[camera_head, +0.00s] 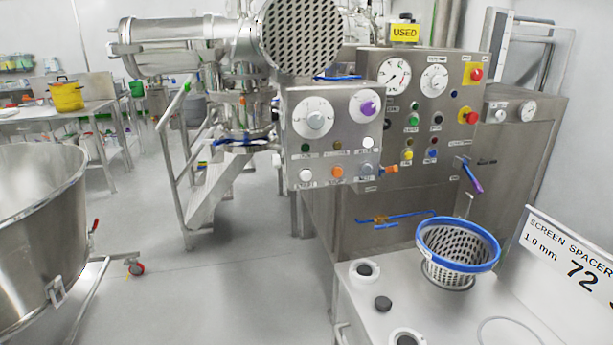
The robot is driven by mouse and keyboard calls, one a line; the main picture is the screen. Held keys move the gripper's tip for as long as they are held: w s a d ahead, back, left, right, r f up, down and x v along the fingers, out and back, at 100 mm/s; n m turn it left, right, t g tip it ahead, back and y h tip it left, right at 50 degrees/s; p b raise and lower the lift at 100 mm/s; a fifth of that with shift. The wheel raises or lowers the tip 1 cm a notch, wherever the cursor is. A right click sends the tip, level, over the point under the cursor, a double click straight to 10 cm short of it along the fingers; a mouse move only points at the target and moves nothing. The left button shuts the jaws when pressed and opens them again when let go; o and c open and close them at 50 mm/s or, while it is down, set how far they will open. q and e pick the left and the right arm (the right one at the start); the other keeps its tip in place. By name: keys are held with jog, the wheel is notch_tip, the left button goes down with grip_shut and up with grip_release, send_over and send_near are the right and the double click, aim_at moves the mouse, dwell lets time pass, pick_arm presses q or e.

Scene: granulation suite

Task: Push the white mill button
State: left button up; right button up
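The front control panel (330,128) is a grey metal box in the middle of the head view. Two white buttons show on it: one at its lower left (306,176) and one at its right in the row above (367,143). An orange button (337,172) sits beside the lower white one. The small labels are too blurred to read, so I cannot tell which white button is the mill's. Two round dials, one with a grey knob (315,120) and one with a purple knob (367,108), sit above the buttons. Neither gripper is in view.
A taller panel (425,95) with gauges and red stops stands behind on the right. A steel table (365,315) with a blue-rimmed perforated basket (458,246) stands front right. A large steel bowl (40,230) stands left. The floor (230,270) between is clear.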

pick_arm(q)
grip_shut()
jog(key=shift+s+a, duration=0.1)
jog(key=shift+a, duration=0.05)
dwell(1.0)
